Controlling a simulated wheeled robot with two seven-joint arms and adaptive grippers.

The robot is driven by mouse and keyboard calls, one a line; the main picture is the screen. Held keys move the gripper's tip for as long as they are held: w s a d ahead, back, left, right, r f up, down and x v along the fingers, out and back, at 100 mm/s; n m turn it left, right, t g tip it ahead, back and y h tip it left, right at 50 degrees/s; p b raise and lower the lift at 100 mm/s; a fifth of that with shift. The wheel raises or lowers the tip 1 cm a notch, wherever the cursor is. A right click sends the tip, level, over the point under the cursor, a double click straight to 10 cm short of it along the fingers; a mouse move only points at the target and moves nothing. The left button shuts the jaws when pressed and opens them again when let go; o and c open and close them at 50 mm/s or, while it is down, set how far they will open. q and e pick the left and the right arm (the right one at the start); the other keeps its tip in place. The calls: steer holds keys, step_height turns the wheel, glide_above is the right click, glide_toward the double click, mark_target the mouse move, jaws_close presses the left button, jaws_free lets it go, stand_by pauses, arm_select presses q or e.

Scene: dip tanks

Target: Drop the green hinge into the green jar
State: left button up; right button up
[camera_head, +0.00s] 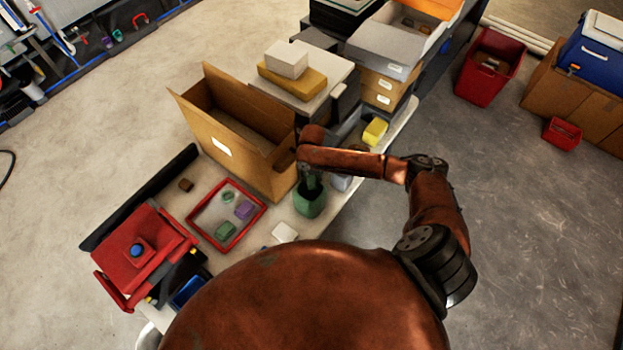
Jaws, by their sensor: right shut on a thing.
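The green jar (309,204) stands upright near the front edge of the table, right of the red-rimmed tray. My right gripper (311,181) points down directly over the jar's mouth, close to the rim. It is shut on a small greenish thing, which I take to be the green hinge; fingers and jar rim hide most of it. Whether its lower end is inside the jar is too small to tell. My left gripper is not in view.
The red-rimmed tray (207,241) holds green and purple pieces. An open cardboard box (236,150) stands right behind the jar. A white block (285,232) lies in front, and a yellow block (375,131) lies to the right. A red machine (143,252) is at left.

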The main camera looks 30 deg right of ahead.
mark_target(312, 182)
steer(key=shift+f+b, duration=0.45)
steer(key=shift+f, duration=0.35)
steer(key=o, duration=1.3)
step_height(312, 182, up, 12)
steer(key=shift+r, duration=0.1)
